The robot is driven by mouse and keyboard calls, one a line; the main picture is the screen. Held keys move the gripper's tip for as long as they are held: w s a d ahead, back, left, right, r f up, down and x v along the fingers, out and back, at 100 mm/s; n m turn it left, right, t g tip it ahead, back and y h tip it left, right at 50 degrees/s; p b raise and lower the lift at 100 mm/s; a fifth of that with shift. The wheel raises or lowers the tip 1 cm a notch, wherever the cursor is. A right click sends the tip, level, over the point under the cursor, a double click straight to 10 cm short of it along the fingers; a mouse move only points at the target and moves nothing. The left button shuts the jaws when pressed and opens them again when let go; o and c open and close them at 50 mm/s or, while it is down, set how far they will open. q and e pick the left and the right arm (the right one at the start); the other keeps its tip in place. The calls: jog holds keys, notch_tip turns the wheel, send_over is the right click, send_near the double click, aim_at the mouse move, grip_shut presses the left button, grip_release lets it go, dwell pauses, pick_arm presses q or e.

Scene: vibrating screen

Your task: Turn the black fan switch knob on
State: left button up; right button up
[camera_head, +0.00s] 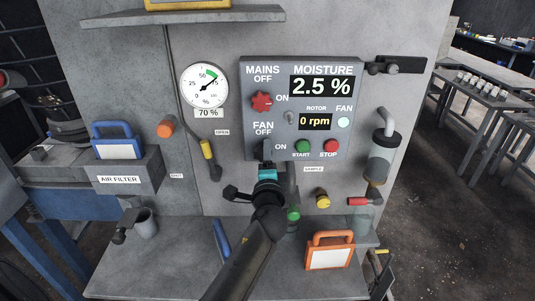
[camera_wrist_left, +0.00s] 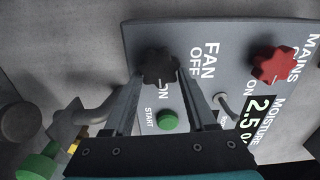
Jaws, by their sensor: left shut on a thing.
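The black fan knob (camera_wrist_left: 159,68) shows in the left wrist view as a lobed knob beside the FAN OFF label, partly covering the ON lettering. My left gripper (camera_wrist_left: 160,100) is shut on it, with one finger on each side. In the head view my left gripper (camera_head: 267,158) reaches up to the lower left of the control panel (camera_head: 290,75) and hides most of the knob. My right gripper is not in view.
The red mains knob (camera_head: 261,101) sits above the fan labels. The green start button (camera_head: 303,146) and red stop button (camera_head: 331,146) are close on the right. The display reads 2.5 % moisture and 0 rpm. A yellow-handled lever (camera_head: 207,150) hangs to the left.

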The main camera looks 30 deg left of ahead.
pick_arm(q)
jog(key=shift+m, duration=0.4)
jog(key=o, duration=1.4)
jog(key=shift+c, duration=0.2)
jog(key=b+v, duration=0.3)
jog(key=v, duration=1.2)
jog(key=shift+s, duration=0.15)
